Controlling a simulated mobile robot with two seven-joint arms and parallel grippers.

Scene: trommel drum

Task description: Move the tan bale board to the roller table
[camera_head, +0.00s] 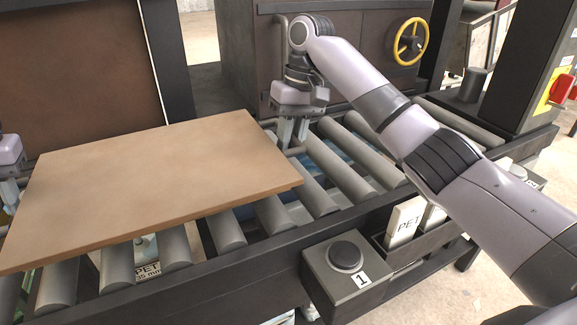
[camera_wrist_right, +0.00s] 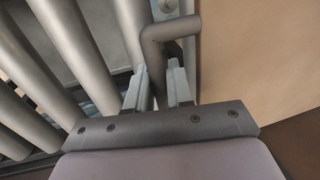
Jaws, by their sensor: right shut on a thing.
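The tan bale board (camera_head: 150,180) lies flat over the left and middle part of the roller table (camera_head: 230,285). I cannot tell whether it touches the rollers or is just above them. My right gripper (camera_head: 292,134) is at the board's right end, fingers down, shut on a grey bent handle (camera_wrist_right: 160,48). In the right wrist view the handle runs between the two fingers (camera_wrist_right: 158,92), beside the board (camera_wrist_right: 247,55). My left gripper (camera_head: 8,193) is partly cut off at the left edge, beside the board's left end; its fingertips are not clear.
Bare rollers (camera_head: 345,155) lie right of the board. A dark machine with a yellow handwheel (camera_head: 411,41) stands behind. A brown panel (camera_head: 75,70) stands back left.

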